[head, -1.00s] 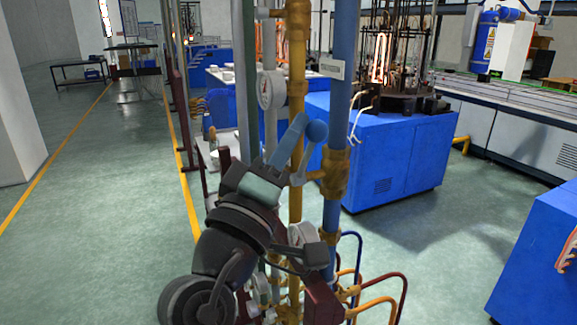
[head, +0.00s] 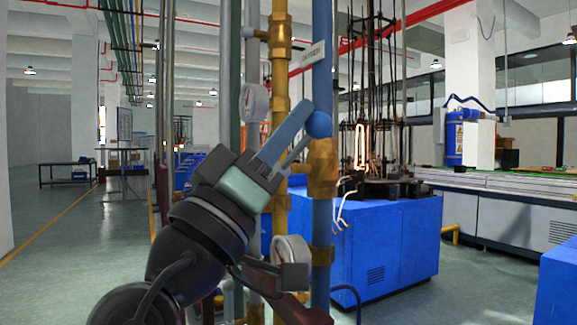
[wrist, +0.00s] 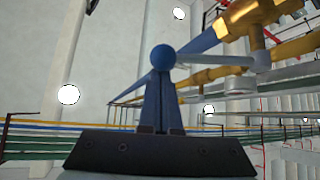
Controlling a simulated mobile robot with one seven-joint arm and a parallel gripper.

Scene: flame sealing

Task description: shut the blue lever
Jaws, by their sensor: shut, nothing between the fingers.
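The lever's blue ball knob (head: 318,124) stands by the brass valve (head: 321,168) on the vertical blue pipe (head: 322,70). A pale grey stem runs down and left from the knob. My gripper (head: 304,107) comes up from the lower left, its blue fingers together and empty, their tips just left of the knob. In the wrist view, the knob (wrist: 162,57) shows right at the end of my closed fingers (wrist: 158,88), with its pale stem (wrist: 210,61) running right to a brass fitting. I cannot tell whether the fingertips touch the knob.
A yellow pipe (head: 280,90) and a grey-green pipe stand close behind my fingers. A gauge (head: 254,102) is left of them, and another gauge (head: 289,252) is below. A blue cabinet (head: 398,245) stands behind to the right. Open floor (head: 70,245) lies left.

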